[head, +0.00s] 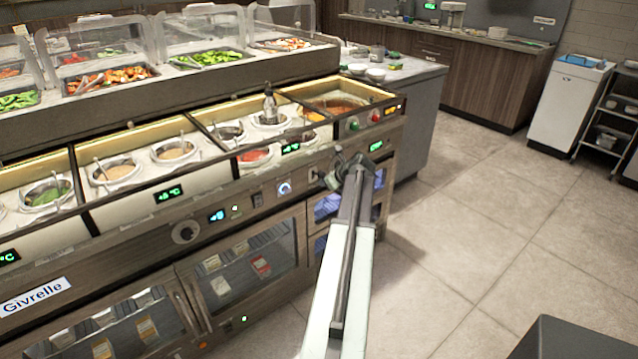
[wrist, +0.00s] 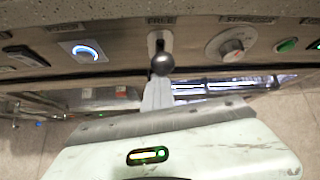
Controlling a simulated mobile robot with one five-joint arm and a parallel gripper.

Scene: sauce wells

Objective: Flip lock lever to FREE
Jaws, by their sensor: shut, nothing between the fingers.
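The lock lever (wrist: 162,64) has a dark ball knob and shows near the top middle of the wrist view. It sits on the front panel, just below a label that reads FREE (wrist: 160,20). My gripper (wrist: 157,88) is shut and empty. Its narrow grey tip shows just under the knob, and I cannot tell whether they touch. In the head view my gripper (head: 358,165) is at the right part of the counter's front panel. The lever is small and hard to separate from the gripper there.
A blue-lit round knob (wrist: 88,51) lies left of the lever, and a white dial (wrist: 230,43) and green button (wrist: 287,45) lie right. Sauce wells (head: 174,150) line the counter above the panel. The tiled floor (head: 480,240) on the right is clear.

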